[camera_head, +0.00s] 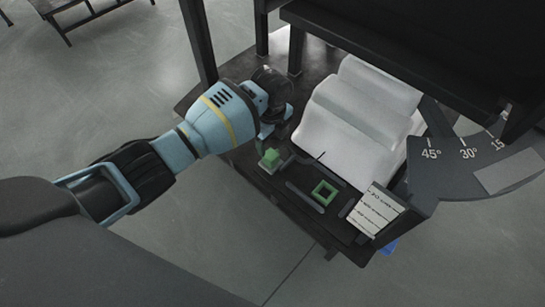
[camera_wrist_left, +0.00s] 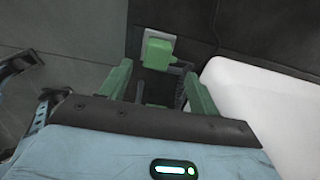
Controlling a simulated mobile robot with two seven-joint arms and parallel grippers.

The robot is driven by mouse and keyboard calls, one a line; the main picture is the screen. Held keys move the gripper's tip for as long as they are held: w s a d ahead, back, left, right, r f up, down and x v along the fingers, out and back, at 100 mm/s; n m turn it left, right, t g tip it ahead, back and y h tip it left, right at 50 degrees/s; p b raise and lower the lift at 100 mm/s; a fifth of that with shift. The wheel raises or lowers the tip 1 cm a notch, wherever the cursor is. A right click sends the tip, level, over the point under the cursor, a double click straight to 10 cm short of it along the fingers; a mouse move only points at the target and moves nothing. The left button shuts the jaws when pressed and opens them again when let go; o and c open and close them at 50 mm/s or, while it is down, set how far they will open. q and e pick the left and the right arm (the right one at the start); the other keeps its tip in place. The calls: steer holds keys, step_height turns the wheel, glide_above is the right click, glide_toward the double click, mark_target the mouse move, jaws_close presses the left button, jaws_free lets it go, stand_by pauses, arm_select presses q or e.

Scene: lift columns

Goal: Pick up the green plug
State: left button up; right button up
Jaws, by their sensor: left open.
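The green plug (camera_head: 270,158) is a small block standing on a grey pad near the front left edge of the dark table. It also shows in the left wrist view (camera_wrist_left: 157,50), at the top centre just beyond the fingertips. My left gripper (camera_wrist_left: 159,70) is open, its two green fingers spread with the plug beyond the gap between them. In the head view my left gripper (camera_head: 272,128) is close above and behind the plug; its fingertips are hard to make out there. I see no contact with the plug. My right gripper is out of view.
A green square frame (camera_head: 324,193) lies on the table (camera_head: 295,205) right of the plug. A white stepped block (camera_head: 357,115) stands behind it. A lined white card (camera_head: 375,211) and an angle scale (camera_head: 470,160) are at the right. A dark post (camera_head: 198,40) rises behind my left arm.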

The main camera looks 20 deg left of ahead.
mark_target(271, 154)
arm_select(q)
step_height(271, 154, down, 2)
steer(key=shift+f+b, duration=0.15)
steer(key=shift+b, duration=0.2)
steer(key=shift+s+f, duration=0.1)
steer(key=shift+f, duration=0.15)
step_height(271, 154, down, 4)
steer(key=b, duration=0.2)
steer(key=shift+s+f+b, duration=0.15)
steer(key=shift+f+b, duration=0.1)
steer(key=shift+b, duration=0.15)
steer(key=shift+f, duration=0.15)
steer(key=c, duration=0.9)
steer(key=shift+c, duration=0.5)
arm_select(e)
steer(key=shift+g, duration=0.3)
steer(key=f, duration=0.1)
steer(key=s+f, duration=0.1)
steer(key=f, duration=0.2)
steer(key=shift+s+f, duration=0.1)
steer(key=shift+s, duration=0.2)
arm_select(q)
steer(key=shift+r, duration=0.2)
